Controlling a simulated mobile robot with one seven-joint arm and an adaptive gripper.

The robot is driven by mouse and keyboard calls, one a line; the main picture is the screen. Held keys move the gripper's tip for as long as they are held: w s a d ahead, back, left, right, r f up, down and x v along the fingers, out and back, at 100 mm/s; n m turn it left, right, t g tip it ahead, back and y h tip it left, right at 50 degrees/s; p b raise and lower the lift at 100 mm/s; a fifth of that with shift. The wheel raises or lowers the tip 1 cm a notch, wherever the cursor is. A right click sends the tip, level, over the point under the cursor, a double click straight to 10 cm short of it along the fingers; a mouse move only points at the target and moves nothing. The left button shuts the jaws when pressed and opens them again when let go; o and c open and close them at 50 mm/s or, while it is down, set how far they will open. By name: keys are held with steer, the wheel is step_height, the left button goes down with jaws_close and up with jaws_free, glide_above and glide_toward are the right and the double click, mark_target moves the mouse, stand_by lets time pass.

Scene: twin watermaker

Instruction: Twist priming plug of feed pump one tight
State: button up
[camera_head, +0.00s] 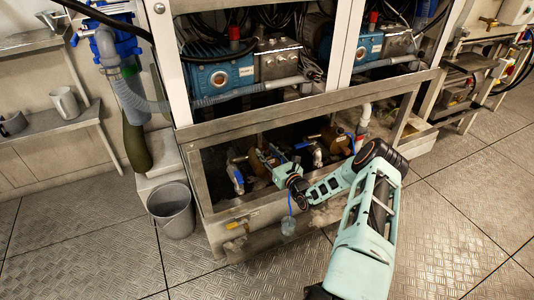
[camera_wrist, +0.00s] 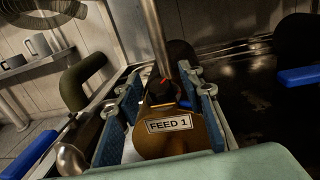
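The feed pump (camera_wrist: 190,143) is a brass-coloured body with a white "FEED 1" label (camera_wrist: 169,125) in the wrist view. Its dark priming plug (camera_wrist: 161,93), with a red mark on top, sits just behind the label, near a vertical metal pipe. My gripper (camera_wrist: 165,95) reaches over the pump with its blue-padded fingers apart, one on each side of the plug. I see gaps between the pads and the plug, so it looks open. In the head view my gripper (camera_head: 268,162) is inside the lower frame bay, hiding most of this pump.
A second brass-coloured pump (camera_head: 335,140) stands to the right in the bay. Blue-handled valves (camera_head: 237,176) and metal frame rails (camera_head: 270,120) crowd the space. A grey bucket (camera_head: 172,210) stands on the floor at left.

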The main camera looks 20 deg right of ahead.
jaws_close()
steer(key=shift+r+m+h+p, duration=0.2)
steer(key=shift+m+h+p, duration=0.3)
steer(key=shift+p, duration=0.3)
steer(key=shift+f+m+h+p, duration=0.2)
steer(key=shift+m+h+p, duration=0.2)
steer(key=shift+m+h, duration=0.15)
steer(key=shift+o, duration=0.6)
jaws_free()
steer(key=s, duration=1.2)
steer(key=shift+d, duration=0.1)
